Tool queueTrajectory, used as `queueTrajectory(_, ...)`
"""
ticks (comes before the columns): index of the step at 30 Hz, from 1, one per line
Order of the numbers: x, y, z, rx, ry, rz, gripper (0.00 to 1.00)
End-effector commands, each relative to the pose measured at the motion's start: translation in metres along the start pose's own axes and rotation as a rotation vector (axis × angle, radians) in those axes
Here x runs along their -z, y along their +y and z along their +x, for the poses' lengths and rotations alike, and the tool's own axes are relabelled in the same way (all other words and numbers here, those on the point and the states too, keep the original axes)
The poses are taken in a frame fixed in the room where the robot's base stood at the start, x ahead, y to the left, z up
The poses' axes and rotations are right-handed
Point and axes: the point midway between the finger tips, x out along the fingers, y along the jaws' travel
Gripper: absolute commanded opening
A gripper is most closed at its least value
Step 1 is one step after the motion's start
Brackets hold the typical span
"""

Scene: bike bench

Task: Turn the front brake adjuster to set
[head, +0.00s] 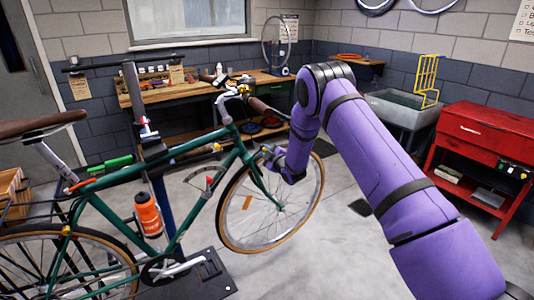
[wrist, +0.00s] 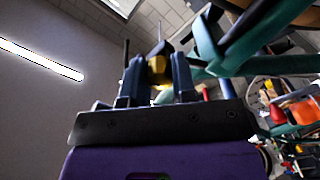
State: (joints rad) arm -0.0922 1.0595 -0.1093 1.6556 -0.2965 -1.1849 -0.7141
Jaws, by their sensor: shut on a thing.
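The green bike (head: 170,165) stands held upright, its front wheel (head: 232,235) to the right. My gripper (head: 268,152) reaches in from the right at the top of the front fork. In the wrist view my gripper (wrist: 157,76) has its two dark fingers closed on a small gold-yellow knob, the front brake adjuster (wrist: 159,68), with a dark part above it. The green fork and frame tubes (wrist: 250,40) run just right of the fingers. In the head view my gripper hides the adjuster, and its set position cannot be read.
A wooden workbench (head: 150,98) with small items stands along the back wall. A red tool cabinet (head: 480,140) and a grey sink (head: 400,108) are at the right. An orange bottle (head: 148,215) sits on the frame. The floor right of the front wheel is largely clear.

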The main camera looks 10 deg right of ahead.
Motion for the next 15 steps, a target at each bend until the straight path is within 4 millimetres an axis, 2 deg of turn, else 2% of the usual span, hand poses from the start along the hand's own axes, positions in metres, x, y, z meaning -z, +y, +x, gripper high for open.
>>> queueTrajectory(7, -0.0020, -0.0004, -0.0009, 0.001, -0.004, 0.000, 0.02)
queueTrajectory(8, -0.0020, -0.0004, -0.0009, 0.001, -0.004, 0.000, 0.32)
queueTrajectory(10, -0.0018, -0.0004, -0.0008, 0.001, -0.003, 0.001, 0.48)
queueTrajectory(11, -0.0016, -0.0004, -0.0007, 0.001, -0.003, 0.001, 0.51)
queueTrajectory(15, -0.0009, -0.0002, -0.0004, 0.001, -0.002, 0.001, 0.51)
